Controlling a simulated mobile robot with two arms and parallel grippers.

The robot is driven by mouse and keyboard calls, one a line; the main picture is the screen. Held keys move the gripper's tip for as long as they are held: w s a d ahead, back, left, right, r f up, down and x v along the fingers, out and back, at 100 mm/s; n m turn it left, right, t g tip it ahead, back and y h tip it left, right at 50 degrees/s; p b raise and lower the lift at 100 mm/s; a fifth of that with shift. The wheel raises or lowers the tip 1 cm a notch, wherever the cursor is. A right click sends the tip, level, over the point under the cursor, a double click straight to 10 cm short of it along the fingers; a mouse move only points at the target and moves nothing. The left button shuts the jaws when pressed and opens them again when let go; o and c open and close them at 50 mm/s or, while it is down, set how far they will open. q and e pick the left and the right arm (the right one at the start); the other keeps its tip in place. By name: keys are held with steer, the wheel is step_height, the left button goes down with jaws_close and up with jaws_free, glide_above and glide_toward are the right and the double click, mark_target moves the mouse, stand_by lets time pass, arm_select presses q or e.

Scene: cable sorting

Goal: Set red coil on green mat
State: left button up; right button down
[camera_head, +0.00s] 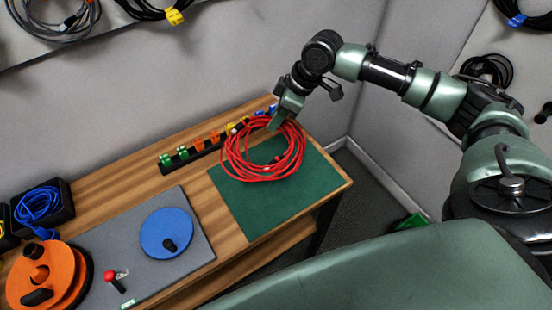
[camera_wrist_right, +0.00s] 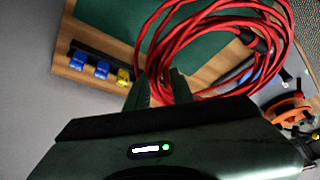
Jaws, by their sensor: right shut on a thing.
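The red coil (camera_head: 262,152) is a loose ring of red cable over the green mat (camera_head: 250,205) in the head view. My right gripper (camera_head: 279,122) is shut on the coil's upper right edge. In the right wrist view, the red coil (camera_wrist_right: 215,92) passes at the fingertips of my right gripper (camera_wrist_right: 160,92), with the green mat (camera_wrist_right: 110,20) behind it. I cannot tell whether the coil touches the mat or hangs just above it. My left gripper is not in view.
A rack (camera_head: 190,155) with coloured clips runs along the wall behind the mat. A grey mat (camera_head: 190,265) with a blue disc (camera_head: 166,232) lies to the left. An orange reel (camera_head: 40,272) and a blue cable in a black bin (camera_head: 40,205) stand further left.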

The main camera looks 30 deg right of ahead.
steer(key=p, duration=0.1)
glide_above(271, 160)
steer(key=s+d, duration=0.1)
step_height(271, 160, down, 12)
steer(key=shift+d+r, duration=0.1)
step_height(271, 160, down, 4)
steer(key=shift+f, duration=0.1)
steer(key=c, duration=1.2)
jaws_free()
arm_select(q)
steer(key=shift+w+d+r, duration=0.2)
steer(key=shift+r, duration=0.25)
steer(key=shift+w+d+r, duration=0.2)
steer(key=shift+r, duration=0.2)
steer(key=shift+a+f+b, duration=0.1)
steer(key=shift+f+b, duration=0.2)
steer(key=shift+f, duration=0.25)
arm_select(e)
steer(key=v, duration=1.2)
steer(key=shift+s, duration=0.15)
